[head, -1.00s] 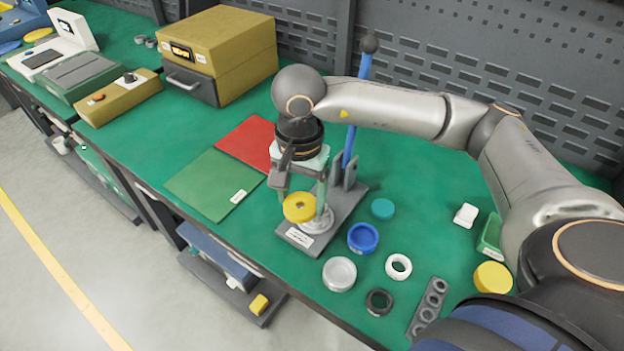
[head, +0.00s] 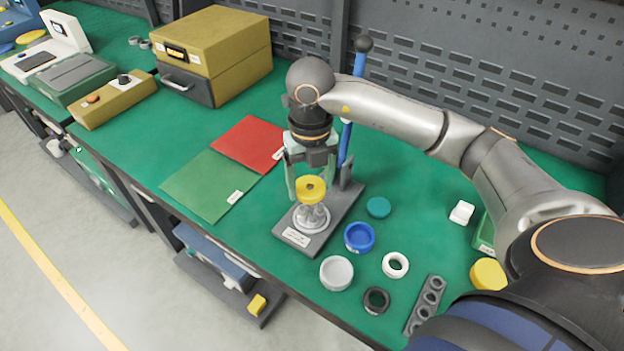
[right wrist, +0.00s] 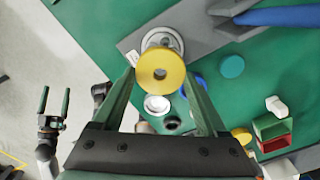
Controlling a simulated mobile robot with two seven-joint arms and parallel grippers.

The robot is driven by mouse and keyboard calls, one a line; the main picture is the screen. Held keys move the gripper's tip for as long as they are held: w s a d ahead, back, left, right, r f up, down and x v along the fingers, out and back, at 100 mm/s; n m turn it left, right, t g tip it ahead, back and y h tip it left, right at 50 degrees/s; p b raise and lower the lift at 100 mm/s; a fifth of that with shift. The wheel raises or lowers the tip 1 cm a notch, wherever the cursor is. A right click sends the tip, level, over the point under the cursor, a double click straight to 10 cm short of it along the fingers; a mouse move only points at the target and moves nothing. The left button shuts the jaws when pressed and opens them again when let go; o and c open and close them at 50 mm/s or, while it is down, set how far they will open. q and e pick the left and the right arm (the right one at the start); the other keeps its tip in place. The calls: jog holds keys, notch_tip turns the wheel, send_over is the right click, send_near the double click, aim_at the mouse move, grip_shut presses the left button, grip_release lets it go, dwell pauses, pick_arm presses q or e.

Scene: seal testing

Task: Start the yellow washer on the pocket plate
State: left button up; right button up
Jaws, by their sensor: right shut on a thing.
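The yellow washer (head: 311,184) is a thick disc with a central hole, also in the right wrist view (right wrist: 160,84). My right gripper (head: 311,196) is shut on it, one finger at each side. The washer is over a pale round fixture (head: 311,221) on the grey press base (head: 345,203); I cannot tell whether they touch. A grey strip with several round pockets (head: 425,305) lies at the front right; I cannot tell whether the strip or the fixture is the pocket plate. My left gripper (right wrist: 55,106) is open and empty in the right wrist view.
A blue lever (head: 354,100) stands behind the gripper. To the right lie a teal disc (head: 379,207), blue ring (head: 359,237), silver cup (head: 336,273), white ring (head: 395,265) and black ring (head: 376,301). Green and red sheets (head: 250,144) lie left.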

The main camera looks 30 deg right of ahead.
aim_at(312, 187)
jog(key=shift+d+m, duration=0.15)
jog(key=shift+m, duration=0.75)
jog(key=shift+f, duration=0.15)
notch_tip(312, 187, down, 3)
jog(key=b, duration=0.2)
jog(key=shift+f+b, duration=0.1)
jog(key=shift+b, duration=0.25)
jog(key=shift+f, duration=0.3)
jog(key=shift+f+b, duration=0.15)
jog(key=shift+b, duration=0.15)
pick_arm(q)
jog(key=shift+w+d+f, duration=0.25)
jog(key=shift+d+f, duration=0.1)
jog(key=shift+f, duration=0.15)
jog(key=shift+w+d+f, duration=0.2)
jog(key=shift+d+f, duration=0.15)
jog(key=shift+f, duration=0.1)
jog(key=shift+a+f, duration=0.1)
jog(key=shift+s+f+b, duration=0.3)
jog(key=shift+f, duration=0.2)
pick_arm(e)
jog(key=shift+f, duration=0.35)
